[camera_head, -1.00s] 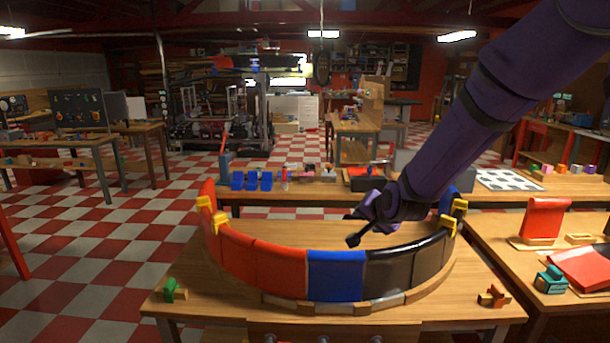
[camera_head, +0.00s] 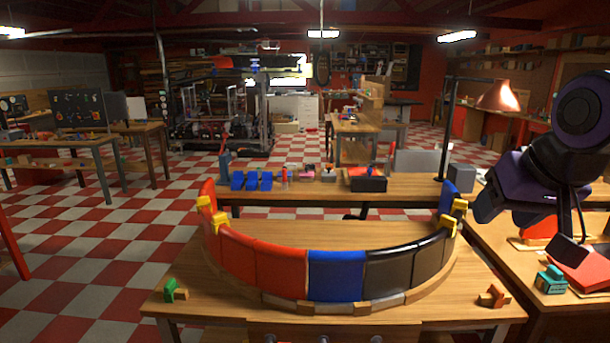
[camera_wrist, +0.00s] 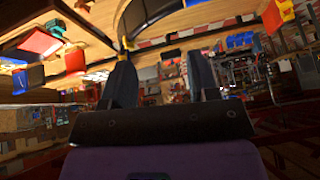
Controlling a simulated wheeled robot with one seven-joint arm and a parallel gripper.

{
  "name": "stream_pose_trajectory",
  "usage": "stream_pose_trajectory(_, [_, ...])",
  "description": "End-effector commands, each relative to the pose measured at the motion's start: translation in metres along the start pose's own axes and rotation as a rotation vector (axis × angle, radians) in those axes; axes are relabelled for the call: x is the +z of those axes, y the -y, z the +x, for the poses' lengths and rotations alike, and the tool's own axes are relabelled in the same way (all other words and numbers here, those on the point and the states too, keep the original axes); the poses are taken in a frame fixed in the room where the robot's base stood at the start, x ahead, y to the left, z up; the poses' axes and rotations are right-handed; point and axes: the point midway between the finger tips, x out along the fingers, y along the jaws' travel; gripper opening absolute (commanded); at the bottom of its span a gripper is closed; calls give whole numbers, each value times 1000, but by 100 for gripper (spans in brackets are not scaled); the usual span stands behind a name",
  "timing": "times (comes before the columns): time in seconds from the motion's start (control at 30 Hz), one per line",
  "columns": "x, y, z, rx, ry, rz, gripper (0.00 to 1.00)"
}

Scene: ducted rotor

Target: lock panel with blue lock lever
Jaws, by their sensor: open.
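A teal piece also shows in the wrist view (camera_wrist: 55,27). My gripper (camera_wrist: 162,70) is open and empty. In the head view my gripper (camera_head: 578,246) hangs over the right table, above the red panel and partly hiding it.
A green piece (camera_head: 174,290) lies at the table's front left and an orange-red piece (camera_head: 493,296) at its front right. The floor on the left is open.

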Motion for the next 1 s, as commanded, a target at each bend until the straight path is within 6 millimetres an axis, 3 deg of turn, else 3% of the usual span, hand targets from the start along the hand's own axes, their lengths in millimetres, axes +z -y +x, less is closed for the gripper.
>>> stream_pose_trajectory(0.2, [50, -20, -38, 31, 54, -74, 54])
stream_pose_trajectory(0.37, [70, -27, -50, 42, 83, -103, 54])
stream_pose_trajectory(1.0, [75, -29, -52, 44, 91, -110, 54])
